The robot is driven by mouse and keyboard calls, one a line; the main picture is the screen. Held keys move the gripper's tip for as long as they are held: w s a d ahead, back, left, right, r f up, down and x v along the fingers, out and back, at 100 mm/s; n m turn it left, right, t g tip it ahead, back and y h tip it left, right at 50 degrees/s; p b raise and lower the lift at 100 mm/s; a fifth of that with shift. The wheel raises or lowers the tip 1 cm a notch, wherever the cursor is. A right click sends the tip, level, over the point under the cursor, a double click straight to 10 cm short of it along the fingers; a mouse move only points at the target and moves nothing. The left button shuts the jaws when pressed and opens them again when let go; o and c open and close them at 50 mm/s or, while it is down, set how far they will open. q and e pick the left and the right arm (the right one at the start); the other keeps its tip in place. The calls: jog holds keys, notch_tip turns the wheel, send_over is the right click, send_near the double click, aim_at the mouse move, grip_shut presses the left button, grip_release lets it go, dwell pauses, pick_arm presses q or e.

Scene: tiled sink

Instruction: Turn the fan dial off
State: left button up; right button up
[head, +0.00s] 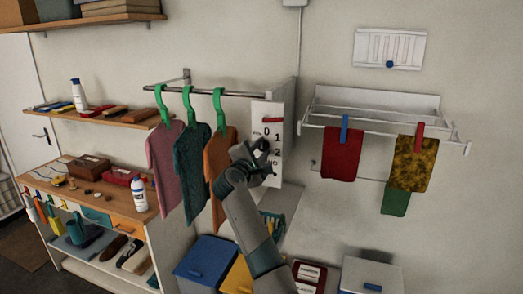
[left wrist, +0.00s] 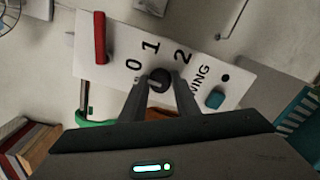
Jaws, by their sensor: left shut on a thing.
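The fan dial (left wrist: 157,77) is a round dark knob on a white panel (left wrist: 215,72) marked 0, 1 and 2. My left gripper (head: 262,150) is in front of this panel (head: 263,107) in the head view. In the left wrist view its two fingers (left wrist: 157,96) lie on either side of the knob and are shut on it. The numbers run along one side of the knob. The gripper hides part of the knob, and I cannot tell which number it points at. My right gripper is not in view.
A red lever (left wrist: 100,37) and a teal button (left wrist: 214,98) sit on the same panel. An orange garment (head: 216,170) hangs close left of my gripper. A drying rack (head: 375,120) with cloths is on the wall at right. Bins (head: 205,258) stand below.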

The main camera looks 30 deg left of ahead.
pick_arm(q)
jog(key=shift+f+n, duration=0.1)
jog(key=shift+n, duration=0.3)
jog(key=o, duration=1)
jog(key=shift+o, duration=0.2)
jog(key=shift+b+v, duration=0.5)
jog(key=shift+v, duration=0.35)
jog(key=b+v, duration=0.6)
jog(key=v, duration=0.9)
jog(key=shift+s, duration=0.35)
jog(key=shift+f, duration=0.1)
